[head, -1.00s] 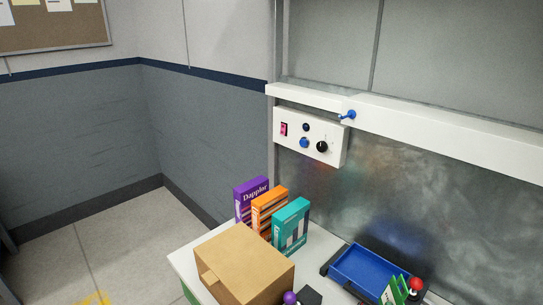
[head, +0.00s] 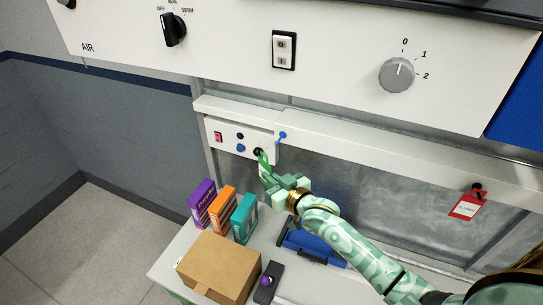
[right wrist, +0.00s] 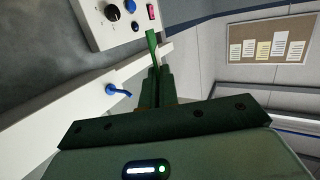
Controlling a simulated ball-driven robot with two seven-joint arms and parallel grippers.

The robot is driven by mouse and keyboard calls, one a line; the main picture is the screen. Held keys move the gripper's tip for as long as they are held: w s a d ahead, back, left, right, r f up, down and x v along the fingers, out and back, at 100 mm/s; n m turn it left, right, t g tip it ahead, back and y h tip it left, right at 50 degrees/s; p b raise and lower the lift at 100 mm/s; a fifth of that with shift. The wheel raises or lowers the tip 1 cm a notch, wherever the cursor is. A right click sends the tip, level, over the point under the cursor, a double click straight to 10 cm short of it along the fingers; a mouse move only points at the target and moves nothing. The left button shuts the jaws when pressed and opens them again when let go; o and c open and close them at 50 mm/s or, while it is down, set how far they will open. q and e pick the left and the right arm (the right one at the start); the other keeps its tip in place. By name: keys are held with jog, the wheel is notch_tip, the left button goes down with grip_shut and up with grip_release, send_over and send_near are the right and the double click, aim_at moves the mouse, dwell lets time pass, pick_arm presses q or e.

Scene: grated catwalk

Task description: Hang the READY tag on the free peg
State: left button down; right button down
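The green tag (head: 263,157) is held edge-on at the tip of my right gripper (head: 270,178), so its lettering cannot be read. The right wrist view also shows the tag (right wrist: 152,44) pinched between the closed fingers (right wrist: 160,85). The free peg (head: 282,135) is a bare blue hook on the white rail, just above and right of the tag, apart from it in the picture. It also shows in the right wrist view (right wrist: 115,90), left of the fingers. A red tag (head: 466,207) hangs on a black peg (head: 478,187) further right. My left gripper is out of view.
A small control box (head: 228,140) with knobs is left of the blue peg. Below are a cardboard box (head: 215,268), a purple box (head: 201,204), an orange box (head: 222,208), a teal box (head: 244,218) and a blue tray (head: 310,245). A switch panel (head: 225,50) overhangs above.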

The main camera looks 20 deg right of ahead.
jog(key=w+d+f+b, duration=0.1)
jog(key=w+d+b, duration=0.6)
jog(key=d+b, duration=0.1)
jog(key=shift+f, duration=0.2)
dwell(0.8)
dwell(0.4)
jog(key=c, duration=1.6)
grip_release()
